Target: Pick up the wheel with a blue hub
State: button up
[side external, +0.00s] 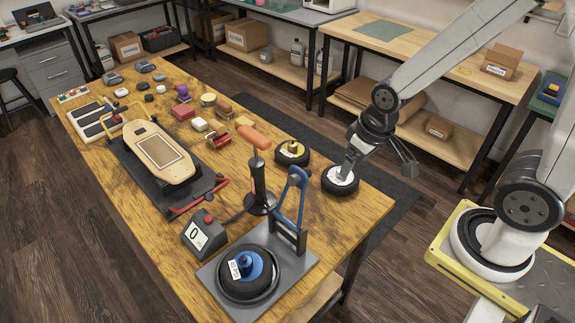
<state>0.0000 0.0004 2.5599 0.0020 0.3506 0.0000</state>
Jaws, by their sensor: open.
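The wheel with a blue hub (236,284) lies flat on a grey base plate (215,275) at the near end of the wooden table. It has a black tyre, and a white label stands against its hub. My gripper (346,172) is open, well to the upper right of this wheel. It is down over a different wheel, one with a white hub (340,187), near the table's right edge. Whether the fingers touch that wheel is too small to tell. A wheel with a gold hub (292,153) lies to its left.
A blue lever frame (300,200) rises from the plate behind the blue-hub wheel. An orange-handled pump (260,180) stands left of it, with a grey gauge box (205,235) nearby. A skateboard deck (158,150) lies on a dark stand. Several small blocks fill the far table.

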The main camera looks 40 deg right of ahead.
jog(key=s+a+f+m+g+y, duration=0.2)
jog(key=s+a+m+g+y, duration=0.15)
jog(key=a+m+y, duration=0.35)
jog(key=s+a+f+m+g+y, duration=0.25)
jog(key=s+a+m, duration=0.2)
jog(key=a, duration=0.55)
jog(key=w+a+f+m+t+y, duration=0.1)
jog(key=w+a+m+t+y, duration=0.3)
jog(key=m, duration=0.3)
jog(key=w+d+f+m+t+h, duration=0.2)
jog(key=w+f+m+t+h, duration=0.2)
jog(key=w+m+t, duration=0.2)
jog(key=m+t, duration=0.2)
jog(key=t, duration=0.1)
jog(key=shift+w+d+f, duration=0.15)
jog(key=shift+w+d, duration=0.15)
jog(key=shift+w, duration=0.1)
jog(key=shift+m, duration=0.25)
